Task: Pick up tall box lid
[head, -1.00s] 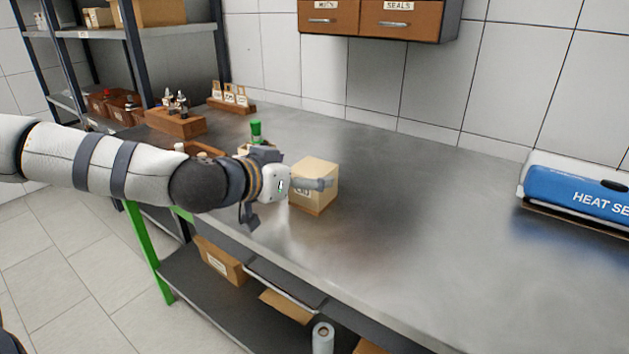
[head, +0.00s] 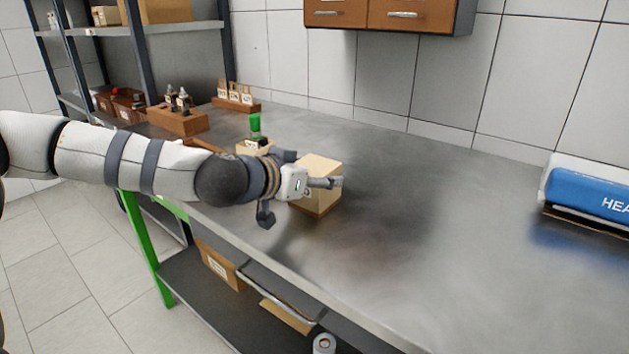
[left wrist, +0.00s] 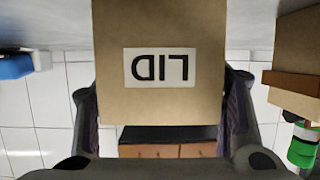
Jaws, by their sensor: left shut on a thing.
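The tall box lid (head: 321,166) is a tan cardboard block on the workbench in the head view, with a browner strip along its lower edge. In the left wrist view the lid (left wrist: 160,95) fills the middle, with an upside-down white label reading LID. My left gripper (head: 325,183) is shut on the lid, with one finger on each side of it in the left wrist view (left wrist: 160,115). In the head view my gripper hides part of the lid's front. I cannot tell whether the lid is lifted. My right gripper is not in view.
A green-capped item (head: 255,127) stands by a small box behind my left wrist. Wooden holders (head: 178,119) stand at the back left. A blue heat sealer box (head: 590,190) lies at the right. The metal bench (head: 430,220) between is clear. Drawers (head: 400,14) hang on the wall.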

